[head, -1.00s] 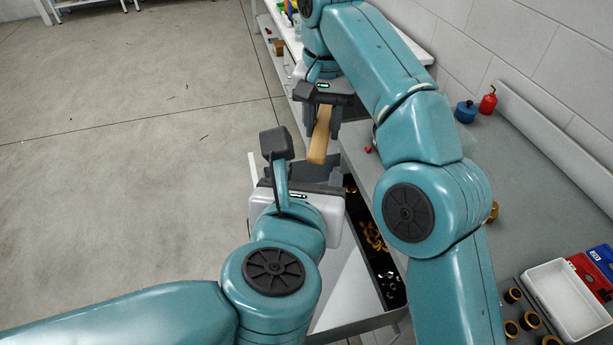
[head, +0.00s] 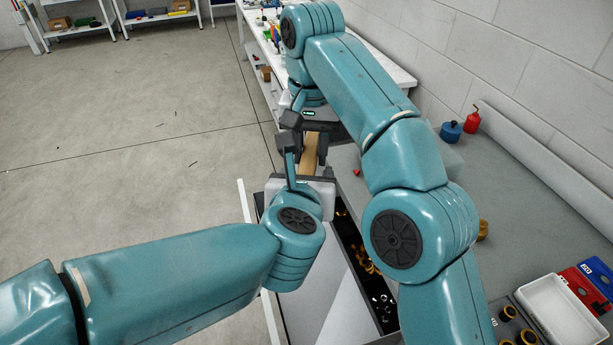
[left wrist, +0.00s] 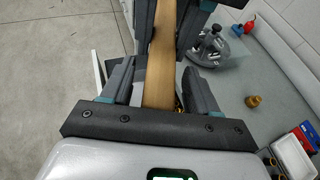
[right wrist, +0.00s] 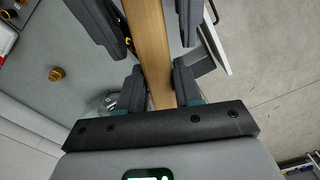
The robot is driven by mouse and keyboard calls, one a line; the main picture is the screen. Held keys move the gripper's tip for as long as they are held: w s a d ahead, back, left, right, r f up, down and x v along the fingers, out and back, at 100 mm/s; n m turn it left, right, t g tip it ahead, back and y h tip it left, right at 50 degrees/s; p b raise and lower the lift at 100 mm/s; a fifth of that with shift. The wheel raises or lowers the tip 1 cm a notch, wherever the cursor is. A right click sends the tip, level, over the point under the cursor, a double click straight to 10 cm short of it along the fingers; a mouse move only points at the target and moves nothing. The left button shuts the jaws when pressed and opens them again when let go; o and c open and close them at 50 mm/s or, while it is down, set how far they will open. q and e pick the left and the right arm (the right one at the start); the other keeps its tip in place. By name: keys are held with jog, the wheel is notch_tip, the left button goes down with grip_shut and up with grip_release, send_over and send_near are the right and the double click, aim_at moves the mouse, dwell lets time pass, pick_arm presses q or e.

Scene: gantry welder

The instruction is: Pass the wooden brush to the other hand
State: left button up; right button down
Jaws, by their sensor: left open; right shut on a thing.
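The wooden brush's long tan handle (head: 309,152) is held over the open drawer beside the bench. My right gripper (head: 310,135) is shut on it; the right wrist view shows the handle (right wrist: 150,50) running between its jaws (right wrist: 156,88). My left gripper (head: 303,165) faces it from the near side. In the left wrist view the handle (left wrist: 159,70) lies between the spread left jaws (left wrist: 158,82), with gaps on both sides. No bristles can be made out.
The open drawer (head: 335,240) below holds brass fittings. The grey bench (head: 520,235) on the right carries a blue pot (head: 451,131), a red can (head: 472,120) and a white tray (head: 560,310). Open floor (head: 120,140) lies left.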

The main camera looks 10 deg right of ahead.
pick_arm(q)
grip_shut()
pick_arm(e)
jog(key=c, duration=0.7)
grip_release()
